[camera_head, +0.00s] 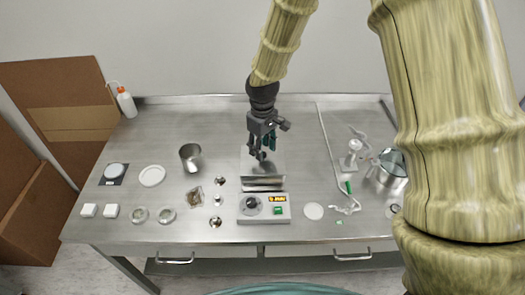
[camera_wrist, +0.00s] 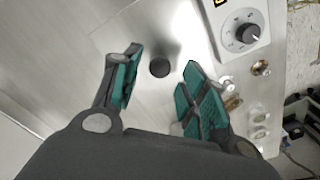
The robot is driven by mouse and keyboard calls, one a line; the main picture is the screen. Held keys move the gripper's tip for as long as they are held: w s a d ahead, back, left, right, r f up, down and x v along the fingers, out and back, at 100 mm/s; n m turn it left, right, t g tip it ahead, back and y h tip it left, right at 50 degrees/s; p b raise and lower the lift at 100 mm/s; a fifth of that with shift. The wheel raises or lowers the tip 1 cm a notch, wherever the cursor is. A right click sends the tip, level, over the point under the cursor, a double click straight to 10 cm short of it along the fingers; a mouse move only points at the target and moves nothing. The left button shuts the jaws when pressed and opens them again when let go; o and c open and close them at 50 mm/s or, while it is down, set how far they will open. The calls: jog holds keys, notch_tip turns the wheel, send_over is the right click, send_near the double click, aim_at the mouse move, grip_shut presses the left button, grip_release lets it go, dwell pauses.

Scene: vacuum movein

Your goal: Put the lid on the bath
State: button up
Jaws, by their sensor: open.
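The bath is a steel unit with a front control panel (camera_head: 264,207), a dial and lit displays, near the middle of the bench. A flat steel lid (camera_head: 276,165) with a round black knob (camera_wrist: 160,67) lies at the bath behind the panel. I cannot tell whether it is fully seated. My gripper (camera_head: 264,152) points down over the lid. In the wrist view my gripper (camera_wrist: 162,62) is open, its green-padded fingers on either side of the knob, with gaps visible. The bath's inside is hidden.
A steel beaker (camera_head: 190,157) and small metal parts (camera_head: 217,200) stand to the left. A rod stand (camera_head: 330,150), glassware (camera_head: 354,155) and a steel pot (camera_head: 388,178) are to the right. The bench behind the beaker is clear.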

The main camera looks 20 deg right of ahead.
notch_tip(320, 180, up, 11)
jog(key=b, duration=0.3)
dwell(0.4)
dwell(0.3)
